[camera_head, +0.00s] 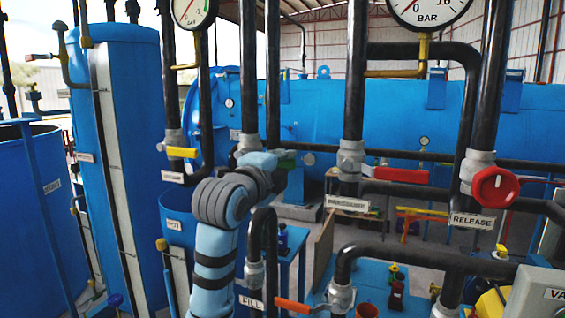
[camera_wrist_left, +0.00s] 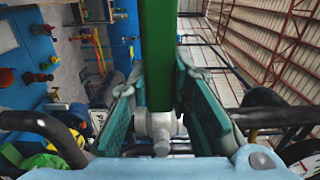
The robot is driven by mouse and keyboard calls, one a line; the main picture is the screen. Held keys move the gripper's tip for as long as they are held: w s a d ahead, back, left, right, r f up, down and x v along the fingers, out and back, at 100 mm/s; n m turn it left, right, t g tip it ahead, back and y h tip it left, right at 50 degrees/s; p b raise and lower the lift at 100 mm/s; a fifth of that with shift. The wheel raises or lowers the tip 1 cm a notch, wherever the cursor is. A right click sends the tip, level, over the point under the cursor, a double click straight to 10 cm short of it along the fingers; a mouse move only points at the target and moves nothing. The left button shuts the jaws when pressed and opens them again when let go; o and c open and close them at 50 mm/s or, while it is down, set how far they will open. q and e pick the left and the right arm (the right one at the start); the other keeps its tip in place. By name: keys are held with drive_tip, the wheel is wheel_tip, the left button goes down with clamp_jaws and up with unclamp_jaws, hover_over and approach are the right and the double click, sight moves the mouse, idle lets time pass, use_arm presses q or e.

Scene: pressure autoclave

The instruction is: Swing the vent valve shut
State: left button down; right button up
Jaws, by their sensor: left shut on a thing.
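My left gripper (camera_head: 282,165) reaches in front of a vertical black pipe and is partly hidden by my own wrist in the head view. In the left wrist view a long green valve handle (camera_wrist_left: 157,50) runs between the two teal fingers, which are shut on it. The grey valve body (camera_wrist_left: 160,128) sits behind the handle, between the fingers. The valve's label is hidden behind my arm, so I cannot read whether it is the vent valve. My right gripper is not in view.
A yellow-handled valve (camera_head: 181,152) stands to the left, and a red-handled valve (camera_head: 402,175) to the right. A red round knob (camera_head: 494,187) sits above the RELEASE label (camera_head: 473,220). An orange handle (camera_head: 293,306) is low in front. Black pipes crowd the space around my arm.

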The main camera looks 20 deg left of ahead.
use_arm(q)
drive_tip(key=shift+f, duration=0.25)
drive_tip(key=c, duration=1.8)
unclamp_jaws()
drive_tip(key=shift+c, duration=0.2)
drive_tip(key=o, duration=0.4)
drive_tip(key=shift+r, duration=0.15)
drive_tip(key=s, duration=1.2)
drive_tip(key=shift+d, duration=0.35)
